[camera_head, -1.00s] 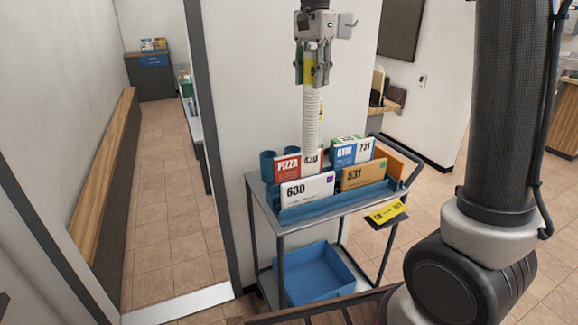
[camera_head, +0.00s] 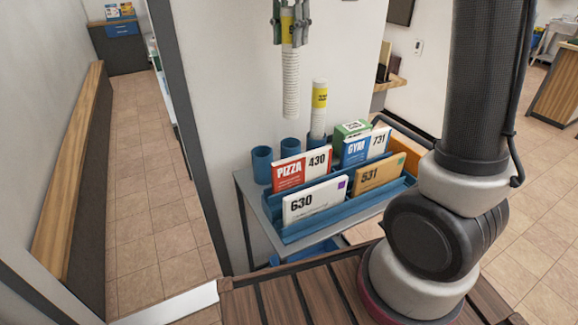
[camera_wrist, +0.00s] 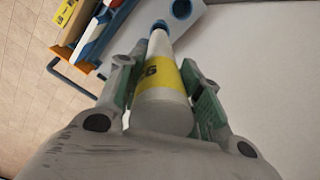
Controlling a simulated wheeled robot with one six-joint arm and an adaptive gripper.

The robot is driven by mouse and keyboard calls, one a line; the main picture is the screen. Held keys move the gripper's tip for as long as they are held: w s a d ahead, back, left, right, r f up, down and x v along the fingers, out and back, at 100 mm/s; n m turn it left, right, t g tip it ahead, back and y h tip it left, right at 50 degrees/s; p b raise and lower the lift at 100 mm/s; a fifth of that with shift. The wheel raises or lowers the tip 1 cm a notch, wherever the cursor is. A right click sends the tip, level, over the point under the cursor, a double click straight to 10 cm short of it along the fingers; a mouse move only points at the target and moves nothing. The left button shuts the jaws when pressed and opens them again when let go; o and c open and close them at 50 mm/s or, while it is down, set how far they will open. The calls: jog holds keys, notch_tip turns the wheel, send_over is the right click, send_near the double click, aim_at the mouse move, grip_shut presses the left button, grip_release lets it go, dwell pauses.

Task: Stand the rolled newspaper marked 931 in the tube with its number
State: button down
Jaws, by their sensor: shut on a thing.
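My gripper (camera_head: 290,32) is shut on a white rolled newspaper (camera_head: 291,85) with a yellow band. It hangs upright, its lower end above the blue tubes in the head view, apart from them; the depth gap is hard to judge. Its number cannot be read fully. The wrist view also shows the held newspaper (camera_wrist: 165,108) between the fingers. The left blue tube (camera_head: 262,166) and the middle blue tube (camera_head: 290,151) look empty; their numbers do not show. Another yellow-banded roll (camera_head: 319,105) stands in the right tube. The wrist view shows an open tube mouth (camera_wrist: 182,8).
A grey cart (camera_head: 262,222) carries a blue rack with several cards, such as 630 (camera_head: 314,200) and 531 (camera_head: 379,175), in front of the tubes. A wall (camera_head: 225,110) stands behind. A slatted wooden surface (camera_head: 300,290) lies in front.

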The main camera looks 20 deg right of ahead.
aim_at(291, 105)
notch_tip(291, 105, down, 18)
jog(key=shift+r, duration=0.2)
dwell(0.4)
jog(key=shift+f, duration=0.2)
jog(key=c, duration=1)
grip_release()
jog(key=shift+o, duration=0.2)
